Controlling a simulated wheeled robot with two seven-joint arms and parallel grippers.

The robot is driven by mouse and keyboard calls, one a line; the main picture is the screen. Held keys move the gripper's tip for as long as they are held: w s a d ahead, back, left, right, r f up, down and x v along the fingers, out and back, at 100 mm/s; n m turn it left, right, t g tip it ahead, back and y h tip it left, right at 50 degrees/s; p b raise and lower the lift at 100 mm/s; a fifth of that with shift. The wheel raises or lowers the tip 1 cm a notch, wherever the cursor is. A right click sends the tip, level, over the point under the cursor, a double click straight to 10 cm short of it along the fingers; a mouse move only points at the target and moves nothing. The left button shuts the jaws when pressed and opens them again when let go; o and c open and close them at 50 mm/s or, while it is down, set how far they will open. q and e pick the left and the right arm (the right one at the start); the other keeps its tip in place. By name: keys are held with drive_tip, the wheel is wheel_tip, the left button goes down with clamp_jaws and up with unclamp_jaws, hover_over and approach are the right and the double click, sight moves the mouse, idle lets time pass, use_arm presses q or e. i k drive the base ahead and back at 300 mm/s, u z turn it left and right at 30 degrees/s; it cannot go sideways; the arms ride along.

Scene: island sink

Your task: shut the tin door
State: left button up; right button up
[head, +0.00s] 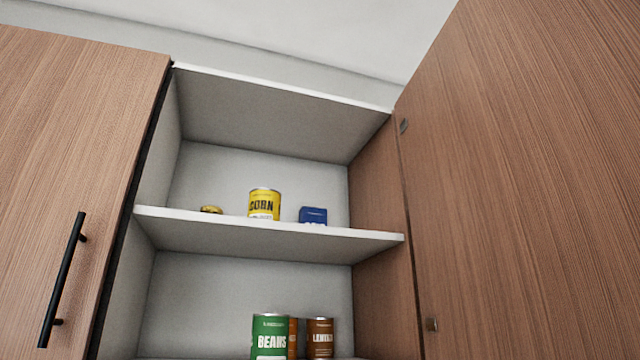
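The wall cabinet holding tins stands open in the head view. Its wood-grain door (530,190) is swung wide open on the right, with hinges at the cabinet's right edge. On the upper shelf (270,235) stand a yellow corn tin (264,203), a blue box-like item (313,215) and a small golden item (211,209). On the lower level stand a green beans tin (270,337), a brown tin (320,338) and an orange-brown tin partly hidden between them. Neither of my grippers is in view. The open door's handle is not visible.
A closed wooden cabinet door (90,150) with a black bar handle (62,280) is on the left. The upper shelf's items stand behind its front edge. The wall and ceiling above are bare.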

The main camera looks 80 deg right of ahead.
sight(518, 126)
drive_tip(key=u, duration=0.05)
drive_tip(key=k, duration=1.45)
drive_tip(key=z, duration=1.25)
